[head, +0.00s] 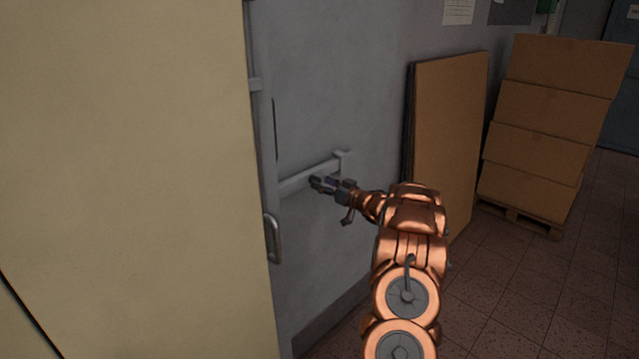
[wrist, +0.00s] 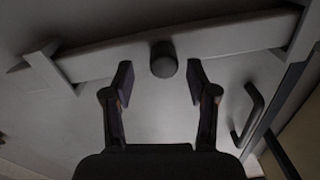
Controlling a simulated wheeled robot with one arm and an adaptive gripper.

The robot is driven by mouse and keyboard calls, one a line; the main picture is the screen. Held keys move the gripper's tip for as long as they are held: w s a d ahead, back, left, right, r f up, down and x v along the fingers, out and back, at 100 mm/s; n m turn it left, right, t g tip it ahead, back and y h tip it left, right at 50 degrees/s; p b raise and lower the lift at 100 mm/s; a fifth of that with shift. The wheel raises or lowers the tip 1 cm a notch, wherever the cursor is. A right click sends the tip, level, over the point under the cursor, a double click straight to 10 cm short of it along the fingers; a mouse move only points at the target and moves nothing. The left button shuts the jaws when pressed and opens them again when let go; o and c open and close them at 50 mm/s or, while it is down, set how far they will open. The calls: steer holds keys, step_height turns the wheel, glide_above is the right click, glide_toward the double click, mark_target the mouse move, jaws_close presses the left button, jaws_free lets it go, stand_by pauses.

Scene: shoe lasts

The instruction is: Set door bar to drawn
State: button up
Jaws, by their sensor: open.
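The door bar (head: 309,177) is a flat light grey bar on a grey wall or door surface. One end is at a bracket (head: 343,161); the other reaches a vertical grey post on the left. In the wrist view the bar (wrist: 220,38) runs across the top, between two brackets, with a dark round knob (wrist: 163,60) on it. My gripper (head: 317,183) is just in front of the bar. In the wrist view my gripper (wrist: 160,82) is open, with one finger on each side of the knob's near end. Whether a finger touches the knob cannot be told.
A metal pull handle (head: 272,240) sits left of and below the bar, also in the wrist view (wrist: 250,115). A large cream panel (head: 125,180) fills the left. Brown boards (head: 448,135) lean on the wall at right, beside stacked cartons (head: 550,120) on a pallet. The tiled floor (head: 500,285) is clear.

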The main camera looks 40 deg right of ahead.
steer(key=s, duration=0.9)
steer(key=shift+s+d, duration=0.2)
steer(key=shift+d, duration=0.2)
steer(key=shift+f, duration=0.1)
